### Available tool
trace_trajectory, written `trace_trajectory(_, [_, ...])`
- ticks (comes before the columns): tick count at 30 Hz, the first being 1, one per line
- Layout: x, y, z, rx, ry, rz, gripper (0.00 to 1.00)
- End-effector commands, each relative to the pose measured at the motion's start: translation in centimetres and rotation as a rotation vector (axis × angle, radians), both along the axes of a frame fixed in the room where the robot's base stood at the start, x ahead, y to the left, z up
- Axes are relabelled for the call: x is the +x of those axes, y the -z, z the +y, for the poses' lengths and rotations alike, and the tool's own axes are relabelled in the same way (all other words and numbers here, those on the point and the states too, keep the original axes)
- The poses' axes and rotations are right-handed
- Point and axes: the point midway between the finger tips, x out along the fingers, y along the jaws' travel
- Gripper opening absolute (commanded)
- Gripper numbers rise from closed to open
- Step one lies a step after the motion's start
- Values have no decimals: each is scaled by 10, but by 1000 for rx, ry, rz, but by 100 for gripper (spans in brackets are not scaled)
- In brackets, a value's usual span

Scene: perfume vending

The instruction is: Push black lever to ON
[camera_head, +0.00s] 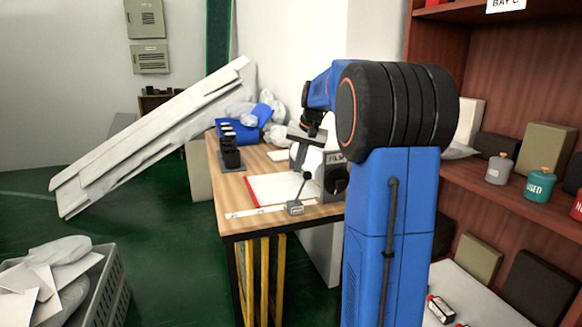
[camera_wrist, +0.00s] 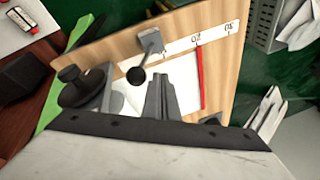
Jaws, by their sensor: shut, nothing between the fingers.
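The lever is a small grey block (camera_head: 295,208) with a thin rod and a black ball knob (camera_head: 307,175), near the front edge of the wooden table. In the wrist view the grey block (camera_wrist: 150,40) lies at the top and the black knob (camera_wrist: 136,75) hangs below it. My gripper (camera_wrist: 160,80) is shut and empty, its tips just right of the knob in the wrist view. I cannot tell whether they touch it. A white marked strip (camera_wrist: 205,39) runs beside the block; its marks are too small to read surely.
A red-edged white board (camera_head: 265,188) lies on the wooden table (camera_head: 232,185). A black round-topped device (camera_wrist: 85,85) stands left of the knob in the wrist view. A shelf with bottles (camera_head: 540,184) is at right. A grey crate (camera_head: 110,285) stands on the green floor.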

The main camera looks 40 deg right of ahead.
Motion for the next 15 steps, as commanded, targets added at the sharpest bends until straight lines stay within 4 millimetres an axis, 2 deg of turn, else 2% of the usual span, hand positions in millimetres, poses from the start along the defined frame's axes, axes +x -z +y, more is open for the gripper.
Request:
trace_trajectory(6, [-4, 2, -14, 25, 0, -7, 0])
trace_trajectory(15, [-6, 4, -23, 22, 1, -5, 0])
